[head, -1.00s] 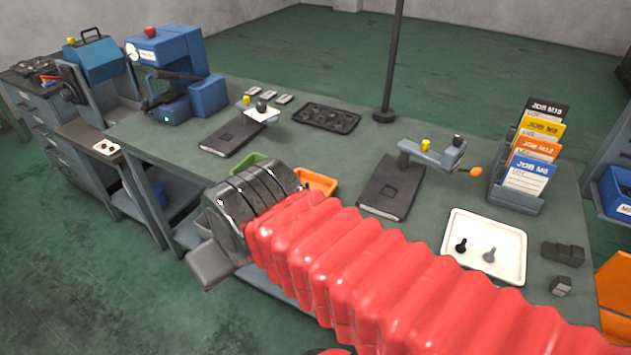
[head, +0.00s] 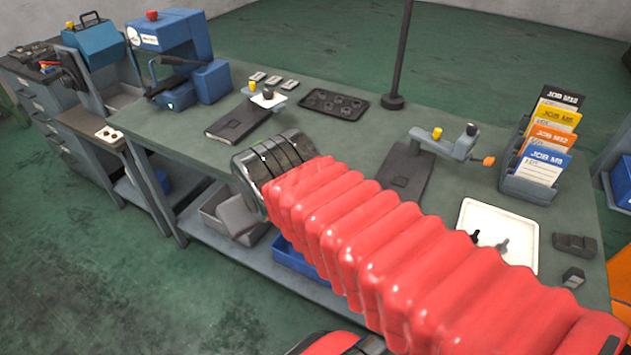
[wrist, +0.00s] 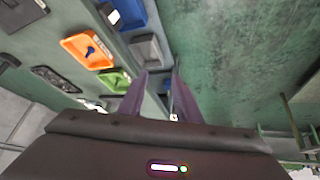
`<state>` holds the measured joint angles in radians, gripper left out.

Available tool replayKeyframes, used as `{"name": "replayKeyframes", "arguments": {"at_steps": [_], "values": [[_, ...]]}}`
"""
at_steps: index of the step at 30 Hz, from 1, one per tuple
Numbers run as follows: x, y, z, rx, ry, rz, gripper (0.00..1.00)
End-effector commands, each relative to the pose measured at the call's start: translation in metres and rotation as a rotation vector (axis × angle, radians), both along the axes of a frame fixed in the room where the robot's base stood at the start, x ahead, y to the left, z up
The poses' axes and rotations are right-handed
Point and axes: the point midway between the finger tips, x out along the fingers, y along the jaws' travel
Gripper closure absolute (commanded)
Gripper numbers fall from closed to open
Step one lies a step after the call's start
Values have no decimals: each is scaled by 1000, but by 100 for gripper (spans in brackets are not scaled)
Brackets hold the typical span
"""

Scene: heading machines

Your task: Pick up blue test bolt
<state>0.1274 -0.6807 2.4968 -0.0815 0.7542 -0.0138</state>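In the wrist view a small blue bolt (wrist: 91,51) lies in an orange bin (wrist: 70,46), left of my gripper (wrist: 163,76). My gripper's two fingers stand apart with nothing visible between them, so it is open and empty. They point past the bins along the table's edge and the floor. In the head view my red-sleeved arm reaches across the table's front edge. It hides the orange bin and the blue bolt there, and my fingers are hidden too.
A green bin (wrist: 116,81) and a grey bin (wrist: 148,48) flank the gripper in the wrist view. In the head view a white tray (head: 524,268) holds two bolts at right. A card rack (head: 527,188), a pole (head: 404,55) and a blue machine (head: 190,50) stand on the table.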

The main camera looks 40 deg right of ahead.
Motion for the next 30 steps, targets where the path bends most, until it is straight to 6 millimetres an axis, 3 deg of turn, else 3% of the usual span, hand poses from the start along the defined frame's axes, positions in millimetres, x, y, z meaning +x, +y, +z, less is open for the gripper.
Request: {"name": "replayKeyframes", "arguments": {"at_steps": [6, 15, 24, 30], "values": [[41, -84, -1, -148, -105, -115, 69], [75, -184, -5, -309, -231, -157, 69], [85, -252, -29, -359, -326, -100, 69], [78, -279, -55, -324, -386, -37, 69]]}}
